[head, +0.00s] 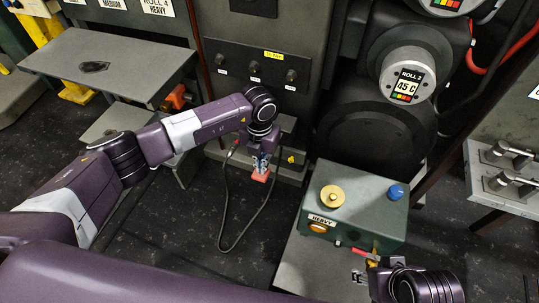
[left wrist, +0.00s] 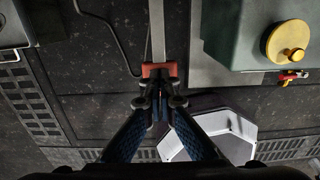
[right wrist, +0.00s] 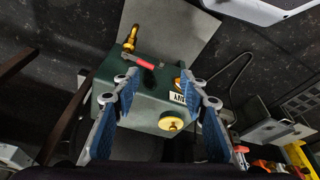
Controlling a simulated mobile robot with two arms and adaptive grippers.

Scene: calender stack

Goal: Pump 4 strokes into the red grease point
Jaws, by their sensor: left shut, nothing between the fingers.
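My left gripper (head: 262,162) is shut and empty, pointing down in front of the grey machine base. A red-orange block (head: 260,176) is just below its fingertips. In the left wrist view this red block (left wrist: 160,70) sits at the end of a grey bar (left wrist: 158,35), right at the closed fingertips (left wrist: 160,97); I cannot tell whether they touch. My right gripper (right wrist: 163,88) is open beside the green box (right wrist: 150,100). I cannot make out which fitting is the red grease point.
The green box (head: 365,205), marked HEAVY, carries a yellow knob (head: 332,196), a blue knob (head: 396,192) and a red-handled lever (right wrist: 142,62). A dark panel (head: 270,55) with three small fittings is behind. A grey table (head: 105,55) stands left. Dark floor is open below the hose.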

